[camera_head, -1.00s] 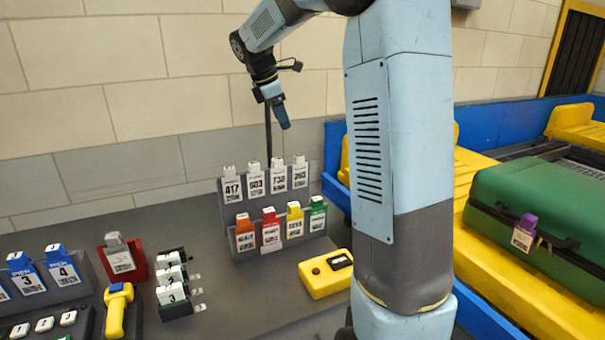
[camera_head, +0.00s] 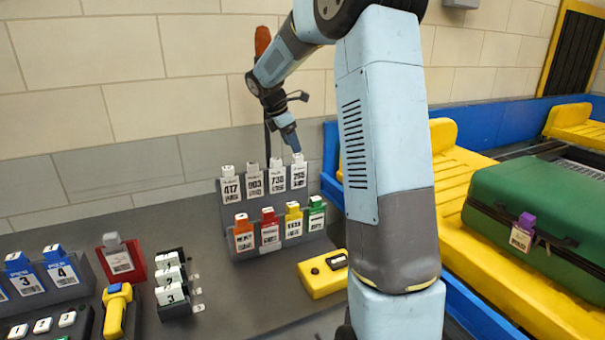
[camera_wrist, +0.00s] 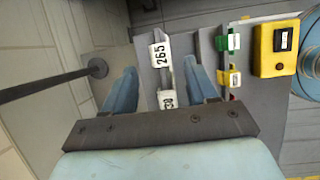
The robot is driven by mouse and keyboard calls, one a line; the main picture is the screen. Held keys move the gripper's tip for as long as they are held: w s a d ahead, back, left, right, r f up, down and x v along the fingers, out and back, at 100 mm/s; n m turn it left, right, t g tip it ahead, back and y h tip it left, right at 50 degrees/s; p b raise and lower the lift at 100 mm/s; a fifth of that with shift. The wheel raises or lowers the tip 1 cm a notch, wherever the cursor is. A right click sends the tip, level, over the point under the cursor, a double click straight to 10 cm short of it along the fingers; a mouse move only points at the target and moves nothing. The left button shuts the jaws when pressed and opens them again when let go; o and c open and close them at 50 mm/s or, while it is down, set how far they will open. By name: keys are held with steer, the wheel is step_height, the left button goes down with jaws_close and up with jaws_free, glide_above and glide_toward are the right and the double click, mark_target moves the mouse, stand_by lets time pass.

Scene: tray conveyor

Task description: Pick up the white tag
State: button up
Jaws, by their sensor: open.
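Several white tags stand in a row on the upper step of the grey rack (camera_head: 266,212). They are tag 417 (camera_head: 230,188), a second tag (camera_head: 254,182), tag 730 (camera_head: 277,179) and tag 265 (camera_head: 299,177) at the right end. My gripper (camera_head: 293,145) is just above tag 265 in the head view, pointing down. In the wrist view my open gripper (camera_wrist: 160,68) has a finger to each side of the tag row. Tag 265 (camera_wrist: 161,54) shows beyond the fingertips, and tag 730 (camera_wrist: 167,99) shows between the fingers. I see no contact.
Orange, red, yellow and green tags (camera_head: 316,215) fill the rack's lower step. A yellow box (camera_head: 323,276) stands in front. Blue tags (camera_head: 62,268) and other holders are at left. A green suitcase (camera_head: 530,205) lies on the yellow conveyor at right. The wall is close behind.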

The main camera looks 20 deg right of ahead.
mark_target(297, 156)
steer(key=shift+x, duration=2.6)
steer(key=shift+a, duration=0.1)
steer(key=shift+c, duration=0.2)
jaws_close()
